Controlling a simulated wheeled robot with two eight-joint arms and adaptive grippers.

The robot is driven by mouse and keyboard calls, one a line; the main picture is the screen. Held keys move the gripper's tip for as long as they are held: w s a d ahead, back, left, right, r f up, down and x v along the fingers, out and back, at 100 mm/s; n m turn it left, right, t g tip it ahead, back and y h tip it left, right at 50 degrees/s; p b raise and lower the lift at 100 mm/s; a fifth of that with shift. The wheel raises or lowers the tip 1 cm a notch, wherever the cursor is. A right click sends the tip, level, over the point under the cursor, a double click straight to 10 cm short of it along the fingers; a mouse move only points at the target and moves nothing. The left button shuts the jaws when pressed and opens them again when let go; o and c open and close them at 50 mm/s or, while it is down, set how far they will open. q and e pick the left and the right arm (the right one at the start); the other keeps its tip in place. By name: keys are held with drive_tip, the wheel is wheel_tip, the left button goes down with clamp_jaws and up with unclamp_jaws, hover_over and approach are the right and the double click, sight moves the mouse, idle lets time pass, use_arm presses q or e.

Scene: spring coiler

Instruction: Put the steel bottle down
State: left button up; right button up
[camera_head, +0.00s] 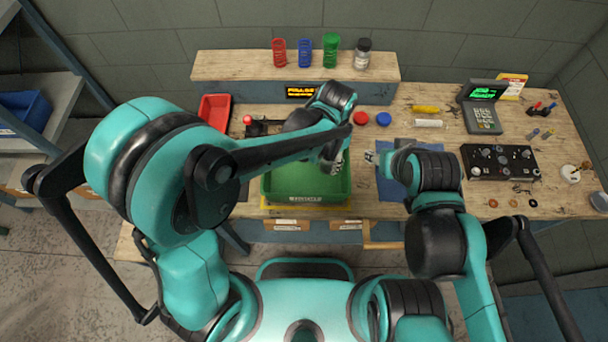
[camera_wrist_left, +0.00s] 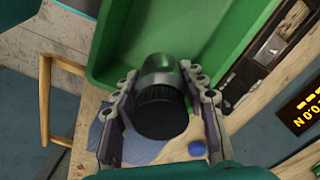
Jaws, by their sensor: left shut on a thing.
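The steel bottle (camera_wrist_left: 158,67) shows in the left wrist view with its black ridged cap (camera_wrist_left: 160,112) towards the camera. My left gripper (camera_wrist_left: 160,95) is shut on it, with a finger on each side. In the head view my left gripper (camera_head: 335,163) is over the right part of the green bin (camera_head: 285,190); I cannot make out the bottle there. The bin also shows behind the bottle in the left wrist view (camera_wrist_left: 130,25). My right gripper (camera_head: 372,157) is just right of the left one, over the blue mat (camera_head: 390,188); its jaw state is unclear.
A raised shelf (camera_head: 230,65) at the back holds red, blue and green coils and a jar (camera_head: 362,53). A red tray (camera_head: 214,112) is at the left. A black control panel (camera_head: 500,162) and a keypad terminal (camera_head: 482,112) stand at the right.

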use_arm(q)
drive_tip(key=a+f, duration=0.2)
drive_tip(key=a, duration=0.1)
drive_tip(key=a+f+b, duration=0.1)
drive_tip(key=a, duration=0.1)
drive_tip(key=shift+s+a+f, duration=0.1)
drive_tip(key=shift+s+a, duration=0.1)
drive_tip(key=shift+a+f, duration=0.3)
drive_tip(key=shift+a, duration=0.05)
wheel_tip(320, 180, down, 3)
drive_tip(key=shift+f+b, duration=0.2)
drive_tip(key=shift+b, duration=0.5)
drive_tip(key=shift+f, duration=0.2)
drive_tip(key=shift+s, duration=0.1)
drive_tip(key=shift+f, duration=0.2)
drive_tip(key=o, duration=1.4)
drive_tip(key=shift+c, duration=0.2)
